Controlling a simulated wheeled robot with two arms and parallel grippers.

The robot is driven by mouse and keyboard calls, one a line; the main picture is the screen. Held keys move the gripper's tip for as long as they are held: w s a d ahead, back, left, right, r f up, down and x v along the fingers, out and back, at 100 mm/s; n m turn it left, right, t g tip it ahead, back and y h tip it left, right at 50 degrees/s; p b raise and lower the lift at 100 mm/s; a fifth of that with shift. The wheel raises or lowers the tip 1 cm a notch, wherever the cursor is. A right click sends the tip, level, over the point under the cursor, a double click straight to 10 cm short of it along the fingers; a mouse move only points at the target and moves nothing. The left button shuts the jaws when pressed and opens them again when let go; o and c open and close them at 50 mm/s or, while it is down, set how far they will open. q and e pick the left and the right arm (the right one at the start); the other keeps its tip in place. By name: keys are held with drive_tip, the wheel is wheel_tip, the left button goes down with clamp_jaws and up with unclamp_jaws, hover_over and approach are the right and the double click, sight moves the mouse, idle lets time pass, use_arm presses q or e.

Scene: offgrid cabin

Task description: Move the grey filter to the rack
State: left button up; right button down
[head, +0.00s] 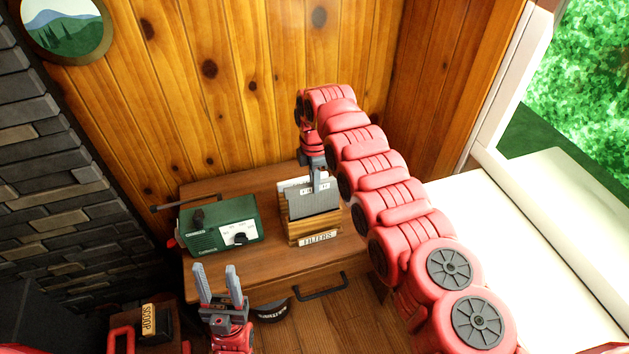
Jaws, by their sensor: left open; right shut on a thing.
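A wooden rack (300,240) with a "FILTERS" label stands on the wooden cabinet top, in the middle of the head view. A grey filter (314,204) is upright at the rack, with its lower edge at or inside the wooden part; I cannot tell how deep it sits. My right gripper (318,186) reaches in from above and is shut on the top of the grey filter. A pale piece shows behind it, partly hidden. My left gripper (219,280) is open and empty, low in front of the cabinet.
A green radio (219,225) with an antenna stands left of the rack. A dark round labelled object (272,310) is below the cabinet front, near the drawer handle (321,288). A box labelled "SCOOP" (149,320) is at lower left. A white surface (505,230) lies right.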

drive_tip(key=shift+f+b, duration=4.65)
drive_tip(key=shift+f, duration=0.45)
drive_tip(key=c, duration=0.7)
unclamp_jaws()
drive_tip(key=shift+c, duration=0.2)
drive_tip(key=shift+r, duration=0.15)
wheel_tip(320, 180, up, 9)
drive_tip(key=shift+a+f+b, duration=0.1)
drive_tip(key=shift+f+b, duration=0.05)
drive_tip(key=shift+b, duration=0.55)
wheel_tip(320, 180, up, 9)
drive_tip(key=p, duration=0.7)
hover_over(315, 212)
drive_tip(key=shift+w+f, duration=0.2)
drive_tip(key=shift+f, duration=0.1)
